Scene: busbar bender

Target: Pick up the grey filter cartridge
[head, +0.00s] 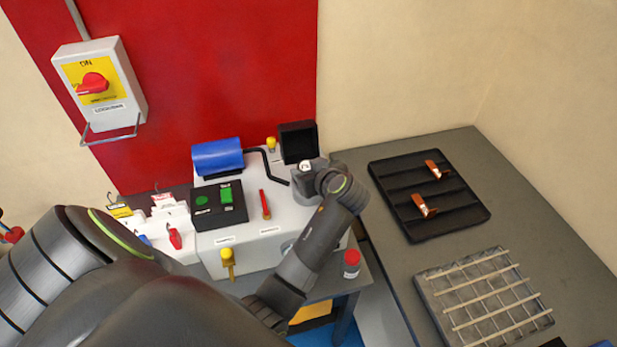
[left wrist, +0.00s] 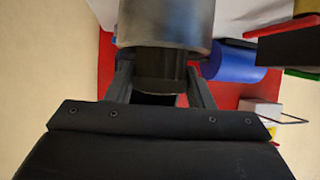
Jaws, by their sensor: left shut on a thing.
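The grey filter cartridge (left wrist: 165,22) shows in the left wrist view as a smooth grey cylinder with a darker, narrower end. It is at the top middle, and its upper part is cut off by the picture edge. My left gripper (left wrist: 160,80) is shut on its narrower dark end, with one black finger on each side. In the head view my left arm reaches over the front of the white machine, and its wrist is above the machine's right part. The fingers cannot be made out there. My right gripper is not in view.
The white machine (head: 245,250) carries a blue cylinder (head: 218,156), a black button box (head: 219,205), a red lever (head: 265,204) and an open black box (head: 298,142). A red-capped jar (head: 352,262) stands right of my arm. A black tray (head: 450,215) and a grid rack (head: 440,310) lie on the right table.

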